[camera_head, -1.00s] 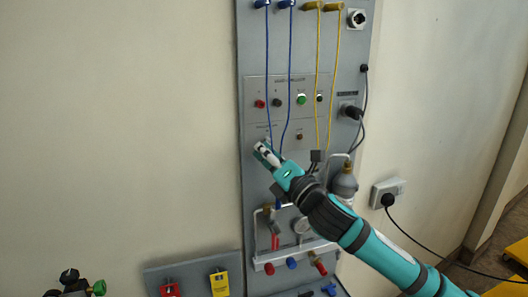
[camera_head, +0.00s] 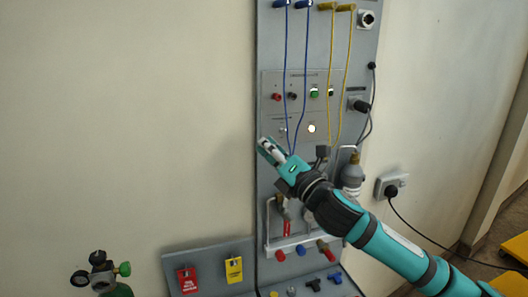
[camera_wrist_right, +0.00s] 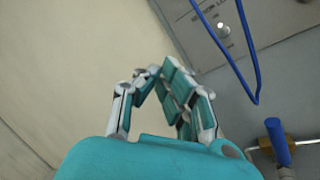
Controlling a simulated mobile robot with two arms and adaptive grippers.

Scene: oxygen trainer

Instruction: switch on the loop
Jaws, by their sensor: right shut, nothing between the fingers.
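The grey wall-mounted board (camera_head: 263,50) carries an upper control panel with several buttons, among them a green one (camera_head: 314,92). Below it, a smaller panel holds a small metal toggle switch (camera_head: 282,130) and a round lamp (camera_head: 311,128) that glows pale white. The toggle also shows in the right wrist view (camera_wrist_right: 222,29), under partly readable lettering. My right gripper (camera_head: 266,147) is shut and empty, just below and left of the toggle, apart from it. It also shows in the right wrist view (camera_wrist_right: 148,75). My left gripper is not in view.
Blue cables (camera_head: 286,60) and yellow cables (camera_head: 331,60) hang down the board's front. A grey cylinder (camera_head: 352,175) and pipework with coloured knobs are below. Red (camera_head: 187,281) and yellow (camera_head: 233,270) tags sit at lower left. Bare wall is at left.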

